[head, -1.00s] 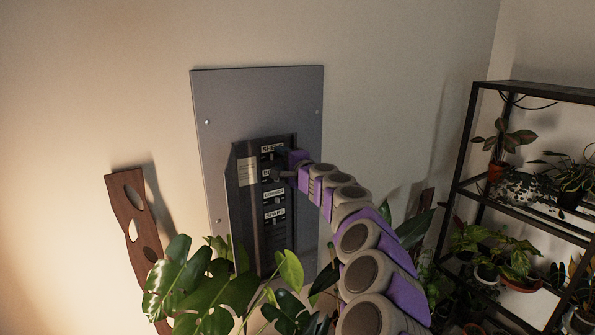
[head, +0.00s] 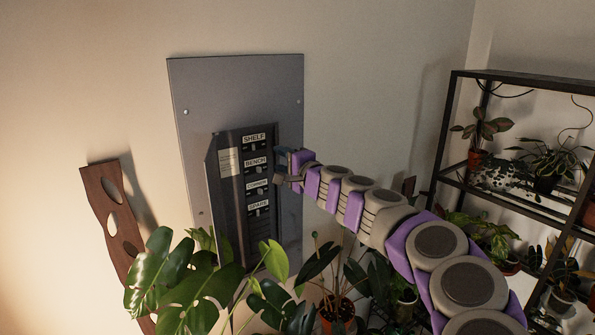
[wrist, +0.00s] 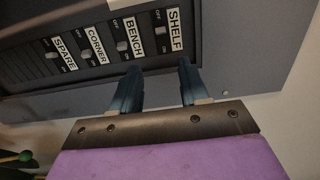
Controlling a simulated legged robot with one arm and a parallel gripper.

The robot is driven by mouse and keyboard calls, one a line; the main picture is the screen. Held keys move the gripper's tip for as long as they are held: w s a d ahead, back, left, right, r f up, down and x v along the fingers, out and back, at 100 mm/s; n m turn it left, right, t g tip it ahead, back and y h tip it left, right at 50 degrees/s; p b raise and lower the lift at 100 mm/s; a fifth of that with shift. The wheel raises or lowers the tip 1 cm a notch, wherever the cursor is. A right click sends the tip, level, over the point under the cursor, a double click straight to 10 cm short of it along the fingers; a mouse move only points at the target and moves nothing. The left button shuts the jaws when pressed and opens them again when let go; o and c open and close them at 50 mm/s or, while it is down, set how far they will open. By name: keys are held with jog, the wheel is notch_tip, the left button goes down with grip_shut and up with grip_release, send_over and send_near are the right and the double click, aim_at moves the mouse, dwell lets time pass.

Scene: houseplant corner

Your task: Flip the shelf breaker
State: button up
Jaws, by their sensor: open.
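The shelf breaker is the top switch in the dark breaker panel (head: 230,222), under the white SHELF label (head: 254,139). In the wrist view its small grey toggle (wrist: 160,31) sits beside the SHELF label; I cannot tell surely whether it is at ON or OFF.
BENCH (head: 256,162), CORNER (head: 257,184) and SPARE (head: 258,205) switches sit below in the same column. A leafy plant (head: 175,275) stands in front of the panel's lower part. A black plant rack (head: 445,135) stands at right, and a wooden board (head: 95,190) at left.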

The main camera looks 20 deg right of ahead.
jog(key=v, duration=0.6)
jog(key=shift+s, duration=0.3)
